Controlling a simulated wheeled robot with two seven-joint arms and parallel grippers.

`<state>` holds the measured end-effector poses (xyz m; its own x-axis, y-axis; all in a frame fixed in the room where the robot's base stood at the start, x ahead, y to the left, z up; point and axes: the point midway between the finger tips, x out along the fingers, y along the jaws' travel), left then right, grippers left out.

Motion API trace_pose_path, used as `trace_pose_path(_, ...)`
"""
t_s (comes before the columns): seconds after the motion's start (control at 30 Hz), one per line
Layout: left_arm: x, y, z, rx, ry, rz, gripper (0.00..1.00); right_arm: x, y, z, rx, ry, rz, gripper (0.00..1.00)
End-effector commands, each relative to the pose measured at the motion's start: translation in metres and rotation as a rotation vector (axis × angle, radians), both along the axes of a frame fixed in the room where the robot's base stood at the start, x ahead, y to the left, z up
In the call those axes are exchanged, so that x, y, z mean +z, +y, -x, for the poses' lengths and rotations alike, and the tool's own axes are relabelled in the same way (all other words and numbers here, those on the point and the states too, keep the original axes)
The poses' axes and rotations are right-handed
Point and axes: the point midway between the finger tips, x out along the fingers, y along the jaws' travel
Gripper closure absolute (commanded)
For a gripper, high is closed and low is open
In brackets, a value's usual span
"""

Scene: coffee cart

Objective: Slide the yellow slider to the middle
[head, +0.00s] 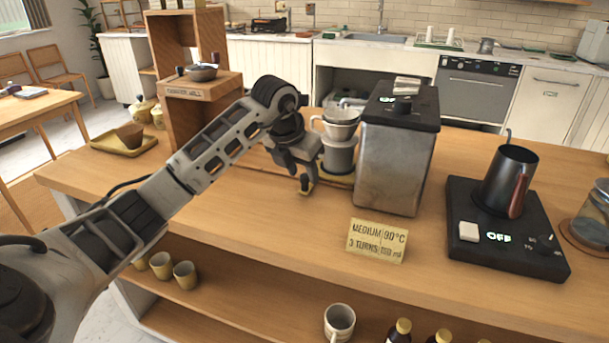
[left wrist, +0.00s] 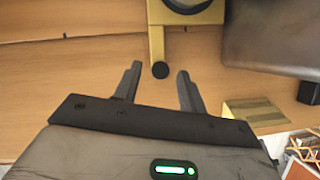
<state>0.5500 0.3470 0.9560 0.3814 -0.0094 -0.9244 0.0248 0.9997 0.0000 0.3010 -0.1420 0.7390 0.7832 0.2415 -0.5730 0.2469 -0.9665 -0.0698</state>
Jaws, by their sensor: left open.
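A yellow piece, which looks like the slider, shows in the left wrist view (left wrist: 157,38) as a flat bar with a round black knob at its near end. The bar joins a yellow plate with a dark round part on it. In the head view the plate (head: 341,180) lies under the white dripper and its carafe (head: 338,155), and the bar is mostly hidden by the gripper. My left gripper (head: 304,183) points down just left of the carafe, low over the counter. Its fingers (left wrist: 159,71) are apart, with the knob appearing between their tips.
A metal box machine (head: 392,160) stands right of the dripper. A yellow sign card (head: 377,241) is in front of it. A black kettle (head: 510,180) sits on a dark heating base (head: 507,253) at the right. The counter in front of the gripper is clear.

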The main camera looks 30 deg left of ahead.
Motion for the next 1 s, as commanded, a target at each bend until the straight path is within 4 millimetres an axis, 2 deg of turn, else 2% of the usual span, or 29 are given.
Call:
trace_pose_path(0.2,-0.021,-0.001,-0.009,0.000,0.000,0.001,0.59,0.000,0.000,0.000,0.001,0.002,0.003,0.64)
trace_pose_path(0.53,-0.024,0.000,-0.010,0.000,-0.001,0.000,0.59,-0.001,0.000,0.000,0.001,0.002,0.004,0.64)
trace_pose_path(0.57,-0.024,0.000,-0.010,0.000,-0.001,0.000,0.62,-0.001,0.000,0.000,0.001,0.002,0.004,0.64)
trace_pose_path(0.7,-0.024,0.000,-0.010,0.000,-0.001,0.000,1.00,-0.001,0.000,0.000,0.001,0.002,0.003,0.64)
trace_pose_path(1.0,-0.024,0.001,-0.012,-0.009,-0.001,-0.001,1.00,-0.001,0.000,0.000,0.001,0.002,0.003,0.64)
